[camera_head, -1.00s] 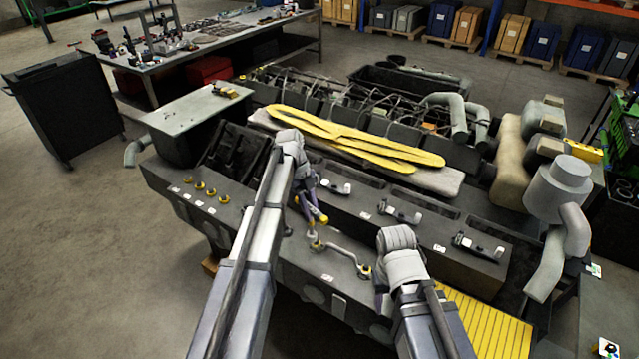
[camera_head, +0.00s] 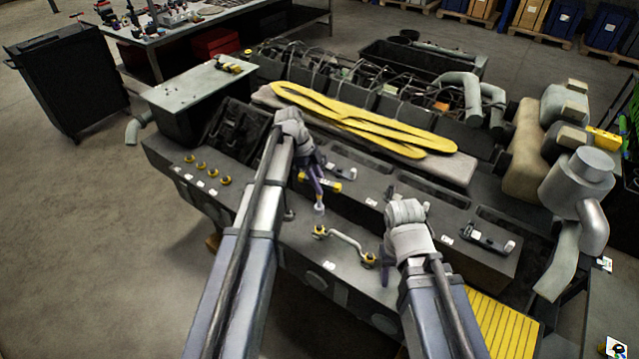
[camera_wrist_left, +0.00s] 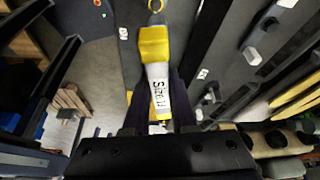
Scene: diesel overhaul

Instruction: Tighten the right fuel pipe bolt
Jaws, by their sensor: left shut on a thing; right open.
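A curved fuel pipe (camera_head: 345,242) lies on the engine's front ledge, with a yellow left bolt (camera_head: 320,231) and a yellow right bolt (camera_head: 369,260) at its ends. My left gripper (camera_head: 316,186) is shut on a yellow tool (camera_head: 333,186) above and behind the left bolt.
Several yellow caps (camera_head: 201,167) sit on the ledge at left. Grey handled parts (camera_head: 487,238) lie on the upper ledge. Long yellow strips (camera_head: 370,125) lie across the engine top. A yellow ribbed step (camera_head: 500,325) is at lower right; open floor (camera_head: 90,260) is at left.

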